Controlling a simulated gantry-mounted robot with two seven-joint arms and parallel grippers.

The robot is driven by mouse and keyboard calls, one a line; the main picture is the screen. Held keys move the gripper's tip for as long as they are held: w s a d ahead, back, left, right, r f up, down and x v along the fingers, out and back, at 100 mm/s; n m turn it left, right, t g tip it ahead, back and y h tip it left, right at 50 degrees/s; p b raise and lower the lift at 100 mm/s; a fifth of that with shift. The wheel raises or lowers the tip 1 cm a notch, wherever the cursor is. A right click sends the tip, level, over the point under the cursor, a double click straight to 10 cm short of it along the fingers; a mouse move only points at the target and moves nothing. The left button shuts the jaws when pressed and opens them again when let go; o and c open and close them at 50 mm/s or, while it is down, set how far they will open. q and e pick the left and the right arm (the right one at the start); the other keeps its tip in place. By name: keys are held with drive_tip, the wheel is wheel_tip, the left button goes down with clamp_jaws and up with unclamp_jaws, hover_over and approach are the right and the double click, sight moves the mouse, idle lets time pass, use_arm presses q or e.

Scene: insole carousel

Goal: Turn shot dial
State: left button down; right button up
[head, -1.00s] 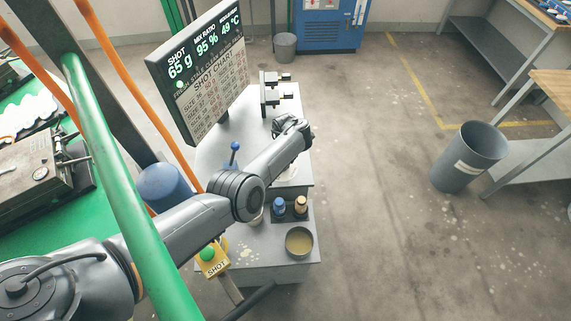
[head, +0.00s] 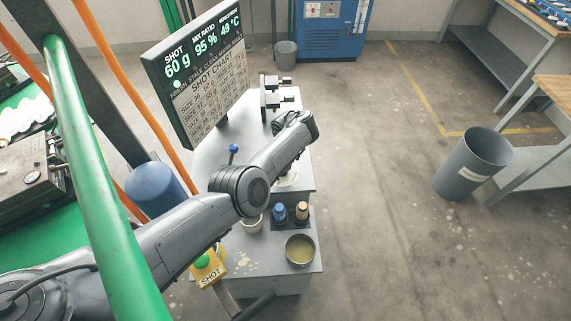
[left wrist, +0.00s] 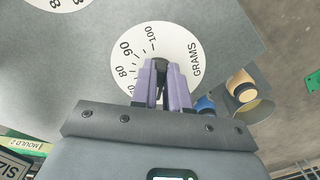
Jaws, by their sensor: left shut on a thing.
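The shot dial's white face (left wrist: 187,52), marked GRAMS with numbers such as 80, 90 and 100, lies under my left gripper (left wrist: 163,68) in the left wrist view. The gripper's purple fingers are shut on the dark dial knob (left wrist: 160,66) at the middle of the face. In the head view the arm hides most of the dial, and only a sliver of its white face shows. The display board (head: 204,68) in the head view reads SHOT 60 g, MIX RATIO 95 % and 49 °C, above a printed shot chart. My right gripper is not in view.
A blue-capped bottle (head: 279,212), a tan-capped bottle (head: 302,211) and an open tin (head: 299,250) stand on the lower shelf. A yellow SHOT button box (head: 209,272) is in front. A blue-knobbed lever (head: 233,150) stands beside the arm.

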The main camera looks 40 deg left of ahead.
use_arm(q)
drive_tip(key=c, duration=1.1)
unclamp_jaws()
drive_tip(key=shift+r+p, duration=2.7)
drive_tip(key=shift+r, duration=2.7)
